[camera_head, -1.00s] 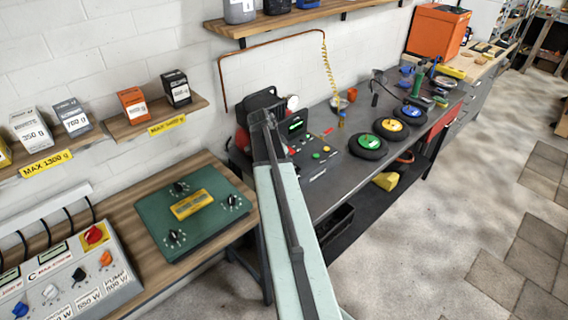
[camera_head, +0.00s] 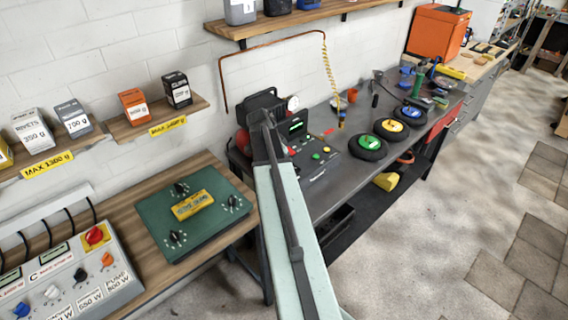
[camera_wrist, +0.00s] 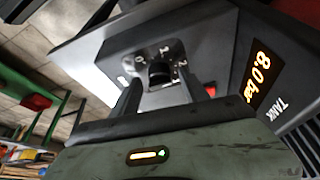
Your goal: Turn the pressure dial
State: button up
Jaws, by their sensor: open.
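In the wrist view a black round dial (camera_wrist: 160,72) sits on a small metallic panel with white marks. My gripper (camera_wrist: 162,82) is open, with one dark finger on each side in front of the dial. I cannot tell whether the fingers touch it. Beside it, an orange display (camera_wrist: 260,72) reads about "8.0 bar", with the label "TANK". In the head view my arm covers the gripper and dial; a black machine (camera_head: 265,97) with a red part stands behind the arm's end.
A black control box (camera_head: 316,156) with buttons and a green display is right of my arm. Several dark wheels (camera_head: 367,146) lie on the grey bench. A green panel (camera_head: 152,212) with knobs lies on the left wooden table. A wall shelf (camera_head: 160,117) holds boxes.

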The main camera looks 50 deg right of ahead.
jog(key=p+v, duration=0.6)
jog(key=v, duration=0.1)
jog(key=shift+r, duration=0.15)
